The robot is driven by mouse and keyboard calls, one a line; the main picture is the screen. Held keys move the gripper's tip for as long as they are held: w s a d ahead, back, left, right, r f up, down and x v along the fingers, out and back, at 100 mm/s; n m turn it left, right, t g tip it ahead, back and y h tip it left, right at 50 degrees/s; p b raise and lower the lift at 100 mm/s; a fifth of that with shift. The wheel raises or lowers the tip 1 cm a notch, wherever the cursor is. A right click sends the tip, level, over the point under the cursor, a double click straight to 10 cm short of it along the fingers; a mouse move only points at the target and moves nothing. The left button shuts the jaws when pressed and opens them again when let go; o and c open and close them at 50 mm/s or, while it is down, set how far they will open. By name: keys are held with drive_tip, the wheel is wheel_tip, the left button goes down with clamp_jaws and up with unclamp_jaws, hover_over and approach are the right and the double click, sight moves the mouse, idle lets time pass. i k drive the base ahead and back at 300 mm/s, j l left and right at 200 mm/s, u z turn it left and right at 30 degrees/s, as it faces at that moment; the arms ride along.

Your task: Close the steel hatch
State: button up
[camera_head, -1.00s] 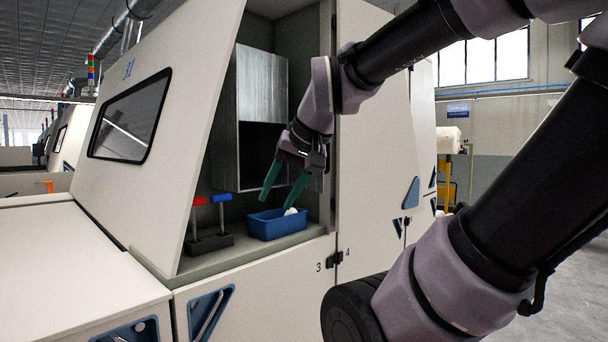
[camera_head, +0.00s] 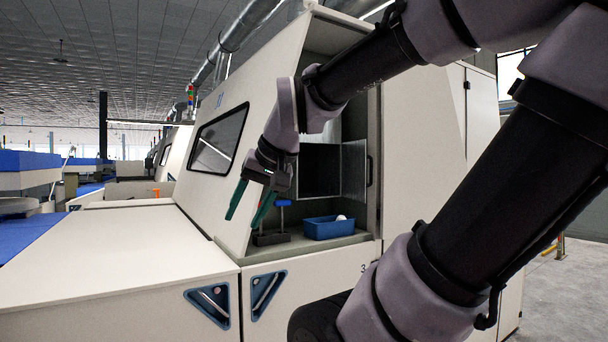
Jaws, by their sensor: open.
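The steel hatch (camera_head: 353,169) stands open inside the recess of the white machine, to the right of a dark square opening (camera_head: 320,170). Its dark handle (camera_head: 369,171) shows near its right edge. My gripper (camera_head: 242,220), with two green fingers, is open and empty. It points downward in front of the recess's left edge, left of the hatch and apart from it in the picture. My arm hides the upper part of the recess.
A blue bin (camera_head: 329,229) with a white item in it sits on the recess floor. A dark block (camera_head: 271,239) holding a blue-topped tool (camera_head: 283,204) stands left of it. The white machine cover (camera_head: 130,250) extends at the left. Open floor (camera_head: 565,285) shows at the right.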

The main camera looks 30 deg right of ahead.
sight(355, 157)
drive_tip(key=l+u, duration=0.45)
drive_tip(key=l, duration=2.5)
drive_tip(key=i+l, duration=0.1)
drive_tip(key=l, duration=1.05)
